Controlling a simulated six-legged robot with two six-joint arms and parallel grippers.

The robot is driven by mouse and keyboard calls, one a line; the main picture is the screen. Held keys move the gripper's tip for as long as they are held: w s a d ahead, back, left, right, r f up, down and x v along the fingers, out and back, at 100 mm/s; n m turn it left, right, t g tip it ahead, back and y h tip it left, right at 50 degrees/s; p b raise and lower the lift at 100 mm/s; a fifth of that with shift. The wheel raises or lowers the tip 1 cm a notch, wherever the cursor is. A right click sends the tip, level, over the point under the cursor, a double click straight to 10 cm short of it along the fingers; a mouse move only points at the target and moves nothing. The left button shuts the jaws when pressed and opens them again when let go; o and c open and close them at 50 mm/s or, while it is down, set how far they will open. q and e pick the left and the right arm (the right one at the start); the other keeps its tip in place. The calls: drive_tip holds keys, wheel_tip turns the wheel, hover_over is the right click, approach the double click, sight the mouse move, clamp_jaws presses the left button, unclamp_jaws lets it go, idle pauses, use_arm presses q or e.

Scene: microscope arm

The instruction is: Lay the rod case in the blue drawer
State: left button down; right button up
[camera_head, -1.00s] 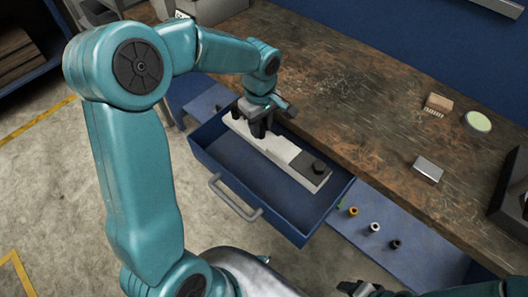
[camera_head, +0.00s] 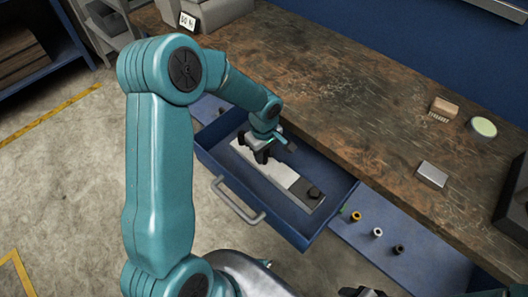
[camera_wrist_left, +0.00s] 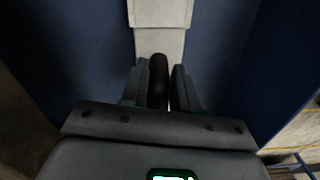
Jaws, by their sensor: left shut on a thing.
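The rod case (camera_head: 280,174), long and pale with a dark end and a black knob, is inside the open blue drawer (camera_head: 325,217). It looks low in the drawer, but I cannot tell whether it rests on the floor. My left gripper (camera_head: 262,157) is over the case's far-left part, pointing down. In the left wrist view, its fingers (camera_wrist_left: 160,88) are shut on a black upright piece of the case, whose pale body (camera_wrist_left: 160,14) runs away between blue drawer surfaces. Only a dark bit of my right gripper (camera_head: 362,292) shows at the bottom edge.
The worn wooden bench top (camera_head: 340,110) lies behind the drawer. It holds a brown brush-like block (camera_head: 443,107), a round pale-green dish (camera_head: 482,127) and a silver box (camera_head: 432,174). Several small knobs (camera_head: 376,232) stand on the blue surface right of the drawer.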

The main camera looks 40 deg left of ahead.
use_arm(q)
drive_tip(key=shift+f, duration=0.15)
drive_tip(key=c, duration=0.8)
unclamp_jaws()
drive_tip(key=shift+c, duration=0.2)
drive_tip(key=shift+w+r, duration=0.1)
drive_tip(key=shift+r, duration=0.25)
wheel_tip(320, 180, up, 12)
drive_tip(key=shift+f, duration=0.2)
drive_tip(key=shift+r, duration=0.1)
